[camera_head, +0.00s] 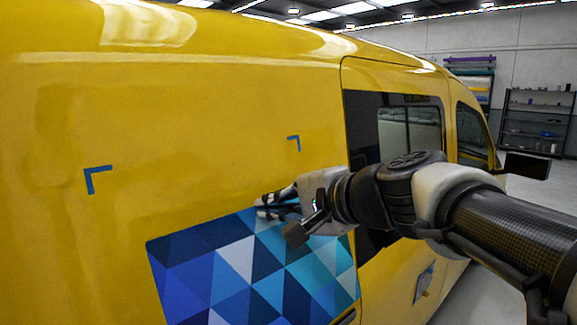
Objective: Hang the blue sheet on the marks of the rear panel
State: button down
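The blue sheet (236,262) has a pattern of blue, navy, light blue and white triangles. It stands against or just in front of the yellow side of the van, below and to the right of the marks. Its lower edge is out of the frame. The rear panel (200,130) bears two blue corner marks, one at the left (97,178) and a smaller one at the right (294,142). My gripper (277,216) is at the sheet's upper edge, right of its middle. Its fingers overlap the sheet, but their closure is unclear. My arm hides the sheet's top right corner.
The van's dark-framed side window (408,130) is right of the panel, behind my arm. A side mirror (527,166) sticks out farther right. Shelves (537,120) and a rack of coloured rolls (474,78) stand at the back wall. The panel around the marks is clear.

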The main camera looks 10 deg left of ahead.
jog(key=t+y, duration=0.1)
send_near(220, 156)
jog(key=s+d+f, duration=0.1)
jog(key=d, duration=0.1)
jog(key=shift+y, duration=0.3)
jog(key=shift+r+p+x, duration=0.15)
jog(key=shift+p+x, duration=0.05)
jog(key=shift+x, duration=1)
jog(key=shift+r+p+x, duration=0.15)
jog(key=shift+x, duration=1.1)
jog(key=shift+r+p+x, duration=0.2)
jog(key=shift+x, duration=1)
jog(key=shift+a+t, duration=0.2)
jog(key=shift+t, duration=0.1)
jog(key=shift+s, duration=0.1)
jog(key=shift+w+a+f, duration=0.15)
jog(key=shift+w+a, duration=0.2)
jog(key=shift+a, duration=0.1)
jog(key=c, duration=1.7)
grip_release()
